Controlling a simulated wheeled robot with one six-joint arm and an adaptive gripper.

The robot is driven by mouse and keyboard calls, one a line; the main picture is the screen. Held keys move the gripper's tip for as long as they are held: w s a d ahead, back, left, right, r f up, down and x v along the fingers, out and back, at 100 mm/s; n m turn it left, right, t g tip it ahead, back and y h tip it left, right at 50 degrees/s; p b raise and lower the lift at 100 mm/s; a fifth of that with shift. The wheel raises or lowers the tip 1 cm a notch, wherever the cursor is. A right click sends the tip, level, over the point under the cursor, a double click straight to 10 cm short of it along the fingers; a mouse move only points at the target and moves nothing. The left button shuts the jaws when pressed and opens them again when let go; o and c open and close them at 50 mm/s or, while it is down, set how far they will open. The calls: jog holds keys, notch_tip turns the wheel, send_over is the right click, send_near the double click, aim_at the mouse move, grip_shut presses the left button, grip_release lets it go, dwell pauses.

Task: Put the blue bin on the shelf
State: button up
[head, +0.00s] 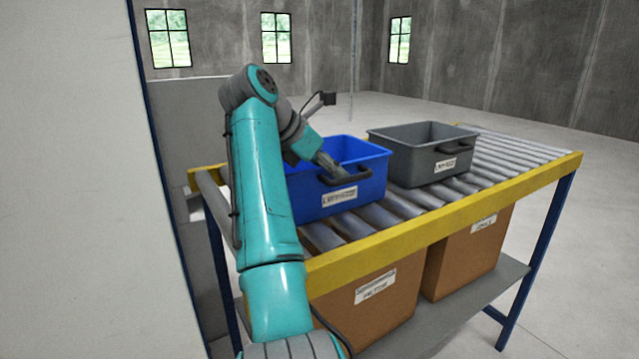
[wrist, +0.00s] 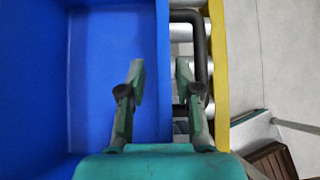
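The blue bin (head: 312,199) stands upright on the roller table, with a white label and a dark handle (head: 358,177) on its near side. My gripper (head: 334,169) is at the bin's near wall, by the handle. In the wrist view my gripper (wrist: 160,78) is open, with its fingers apart. One finger is over the inside of the blue bin (wrist: 115,60). The other is on the outer side of the wall, beside the handle (wrist: 203,50). I cannot tell whether either finger touches the wall. I cannot tell for certain which surface is the shelf.
A grey bin (head: 415,165) stands on the rollers to the right of the blue one. The table has a yellow rim (head: 440,222). Two cardboard boxes (head: 385,310) sit on its lower deck. A tall pale panel (head: 65,180) with a blue post fills the left side. Open floor lies behind.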

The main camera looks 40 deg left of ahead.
jog(key=shift+w+d+f, duration=0.15)
jog(key=shift+w+f, duration=0.25)
grip_shut()
jog(key=shift+r, duration=0.1)
